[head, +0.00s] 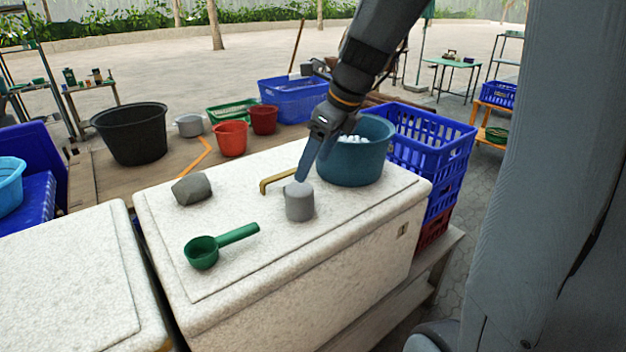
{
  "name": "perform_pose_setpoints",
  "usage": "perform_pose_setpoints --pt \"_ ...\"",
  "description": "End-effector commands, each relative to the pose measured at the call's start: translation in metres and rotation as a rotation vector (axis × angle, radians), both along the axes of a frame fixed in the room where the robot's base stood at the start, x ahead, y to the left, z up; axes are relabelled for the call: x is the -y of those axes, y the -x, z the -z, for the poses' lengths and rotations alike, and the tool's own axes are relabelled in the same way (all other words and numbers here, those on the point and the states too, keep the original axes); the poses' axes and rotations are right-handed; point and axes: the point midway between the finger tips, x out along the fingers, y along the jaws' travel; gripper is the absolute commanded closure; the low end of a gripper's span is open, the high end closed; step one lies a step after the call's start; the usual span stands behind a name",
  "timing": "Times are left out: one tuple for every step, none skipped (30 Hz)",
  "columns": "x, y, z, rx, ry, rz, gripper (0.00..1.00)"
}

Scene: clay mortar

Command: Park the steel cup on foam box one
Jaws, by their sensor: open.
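The grey steel cup (300,203) stands upright on the lid of a white foam box (340,240) in the middle of the head view. My gripper (303,176) comes down from above with its fingertips at the cup's rim and is open. The fingers overlap the cup's top edge, and I cannot tell whether they touch it. A second white foam box (65,275) stands at the lower left with a bare lid. No number shows on either box, so I cannot tell which is box one.
A green ladle (205,252), a grey stone-like lump (192,189), a tan bracket-shaped bar (275,180) and a teal tub (352,165) with white pieces share the middle box's lid. Blue crates (430,140) stand behind it at right. A narrow gap separates the two boxes.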

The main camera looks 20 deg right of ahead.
Motion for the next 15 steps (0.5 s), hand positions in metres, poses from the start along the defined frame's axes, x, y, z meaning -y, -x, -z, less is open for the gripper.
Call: perform_pose_setpoints --pt "0.000 0.002 0.001 0.002 0.011 -0.023 0.28" --pt "-0.001 0.004 0.002 0.005 0.020 -0.045 0.28" --pt "-0.002 0.007 0.006 0.011 0.039 -0.088 0.28" --pt "-0.003 0.010 0.009 0.015 0.058 -0.129 0.28" --pt "-0.003 0.013 0.013 0.021 0.079 -0.181 0.28" --pt "-0.005 0.018 0.018 0.031 0.110 -0.257 0.28" --pt "-0.006 0.023 0.023 0.038 0.138 -0.322 0.28" --pt "-0.007 0.027 0.027 0.047 0.165 -0.390 0.28" --pt "-0.008 0.033 0.033 0.057 0.203 -0.486 0.28" --pt "-0.009 0.037 0.038 0.065 0.230 -0.556 0.28" --pt "-0.010 0.042 0.042 0.072 0.255 -0.630 0.28" --pt "-0.012 0.048 0.048 0.083 0.289 -0.725 0.28" --pt "-0.012 0.052 0.052 0.090 0.315 -0.798 0.28" --pt "-0.013 0.057 0.056 0.096 0.337 -0.870 0.28" --pt "-0.014 0.062 0.062 0.106 0.369 -0.966 0.28"
